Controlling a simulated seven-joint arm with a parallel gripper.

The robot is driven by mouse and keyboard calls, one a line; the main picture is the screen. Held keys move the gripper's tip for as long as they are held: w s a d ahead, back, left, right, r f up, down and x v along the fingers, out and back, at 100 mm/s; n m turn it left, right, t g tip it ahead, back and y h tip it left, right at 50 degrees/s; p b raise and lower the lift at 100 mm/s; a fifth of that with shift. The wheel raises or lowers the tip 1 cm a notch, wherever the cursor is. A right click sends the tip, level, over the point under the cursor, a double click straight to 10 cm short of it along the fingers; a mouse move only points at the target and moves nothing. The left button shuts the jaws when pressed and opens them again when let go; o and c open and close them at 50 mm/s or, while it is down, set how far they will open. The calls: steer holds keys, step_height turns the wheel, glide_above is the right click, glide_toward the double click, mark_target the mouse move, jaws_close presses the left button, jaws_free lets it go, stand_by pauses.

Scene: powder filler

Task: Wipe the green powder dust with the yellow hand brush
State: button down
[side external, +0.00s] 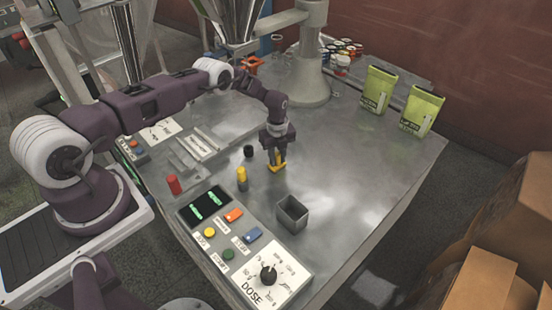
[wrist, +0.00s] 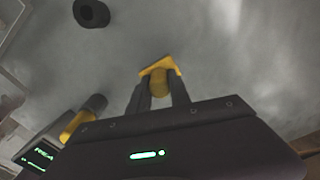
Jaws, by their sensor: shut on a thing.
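The yellow hand brush (side external: 277,166) is between the fingers of my gripper (side external: 275,153), low over the metal table or touching it. I cannot tell which. In the wrist view the brush (wrist: 160,71) shows its yellow head beyond the two dark fingers of my gripper (wrist: 160,92), which are shut on it. I cannot make out clear green powder dust on the tabletop in either view.
A yellow and dark cylinder (side external: 242,178) and a black cup (side external: 248,151) stand left of my gripper. A grey open box (side external: 292,212) is in front. The control panel (side external: 240,245) lines the near edge.

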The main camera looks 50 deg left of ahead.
mark_target(277, 154)
steer(key=shift+r, duration=2.95)
steer(key=shift+r, duration=0.1)
steer(key=shift+r, duration=1.45)
steer(key=s+d, duration=0.7)
steer(key=s, duration=0.5)
steer(key=shift+n, duration=0.3)
steer(key=f, duration=0.2)
steer(key=s+f, duration=0.1)
steer(key=f, duration=0.5)
steer(key=shift+s+d+f, duration=0.1)
steer(key=shift+s+d, duration=0.05)
steer(key=shift+d, duration=0.2)
steer(key=shift+f, duration=0.4)
